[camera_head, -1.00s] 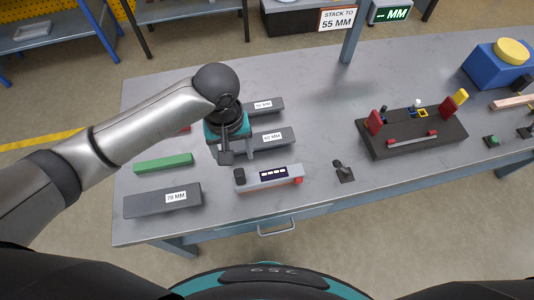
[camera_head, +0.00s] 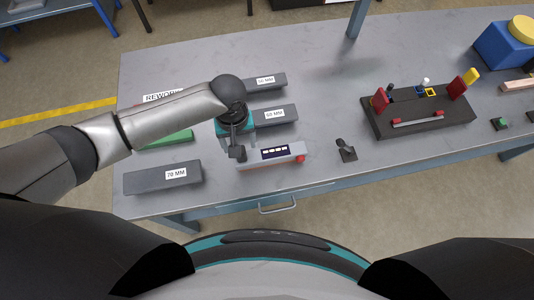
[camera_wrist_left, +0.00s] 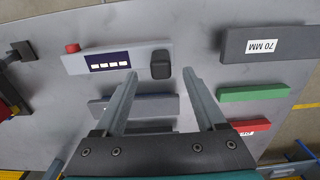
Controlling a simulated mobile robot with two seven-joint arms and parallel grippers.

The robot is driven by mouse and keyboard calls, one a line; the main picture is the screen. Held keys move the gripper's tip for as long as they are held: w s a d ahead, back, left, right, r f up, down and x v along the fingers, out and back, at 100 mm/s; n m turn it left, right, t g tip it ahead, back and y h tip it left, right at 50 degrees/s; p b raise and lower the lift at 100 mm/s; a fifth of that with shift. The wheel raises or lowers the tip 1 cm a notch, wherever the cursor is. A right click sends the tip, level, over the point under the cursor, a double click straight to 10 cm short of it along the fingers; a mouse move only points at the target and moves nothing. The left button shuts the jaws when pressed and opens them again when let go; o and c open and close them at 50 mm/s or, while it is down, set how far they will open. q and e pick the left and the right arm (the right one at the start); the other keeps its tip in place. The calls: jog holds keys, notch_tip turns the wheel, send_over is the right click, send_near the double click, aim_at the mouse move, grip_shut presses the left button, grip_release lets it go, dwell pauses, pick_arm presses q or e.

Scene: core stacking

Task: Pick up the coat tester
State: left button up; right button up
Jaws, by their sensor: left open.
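The coat tester (camera_head: 275,157) is a long light-grey device with a dark display and a red button at its right end. It lies near the bench's front edge. In the left wrist view the tester (camera_wrist_left: 112,62) shows its black knob (camera_wrist_left: 161,65) at one end. My left gripper (camera_head: 236,150) is over that knob end and hides part of it in the head view. In the left wrist view the open fingers (camera_wrist_left: 160,74) are on either side of the knob, with nothing held. I cannot tell whether they touch it. My right gripper is not in view.
Grey blocks marked 70 MM (camera_head: 160,179) and 60 MM (camera_head: 276,118), and another block (camera_head: 262,83), lie around the arm. A green bar (camera_head: 168,138) is left. A small black stand (camera_head: 346,150) and black fixture (camera_head: 420,118) are right. The bench's back middle is clear.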

pick_arm(q)
jog(key=shift+w+a+f, duration=0.1)
jog(key=shift+f, duration=2.05)
grip_shut()
